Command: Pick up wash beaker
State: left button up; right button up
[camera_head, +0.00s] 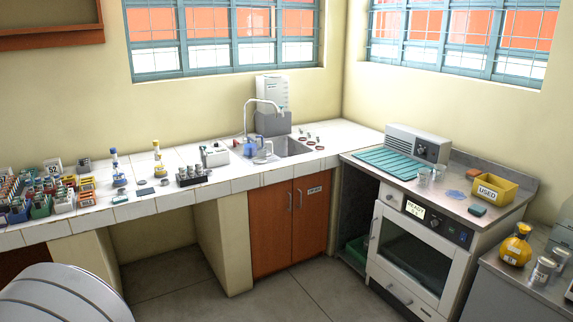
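I cannot tell for sure which vessel is the wash beaker. Two small clear beakers (423,176) stand side by side on the steel top above the white incubator (409,252), in front of a teal ribbed mat (385,162). Another small clear vessel with a blue one (250,150) stands by the left edge of the sink (291,146). Neither of my grippers is in view.
A yellow bin (494,188) labelled USED and a teal block (477,211) sit right of the beakers. A grey device (417,144) stands behind. A yellow flask (516,246) and metal cans are on the right counter. Racks crowd the left counter; the floor (300,290) is clear.

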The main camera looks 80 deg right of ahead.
aim_at(424, 174)
jog(key=l+z, duration=0.15)
jog(key=z, duration=0.3)
jog(key=l+z, duration=0.15)
jog(key=z, duration=0.3)
jog(key=l+z, duration=0.15)
jog(key=z, duration=0.3)
jog(key=l+z, duration=0.15)
jog(key=z, duration=0.3)
jog(key=i+l+z, duration=0.1)
jog(key=z, duration=0.85)
jog(key=i+l+z, duration=0.1)
jog(key=z, duration=0.35)
jog(key=i+z, duration=0.15)
jog(key=z, duration=0.3)
jog(key=i+j+z, duration=0.15)
jog(key=i, duration=0.55)
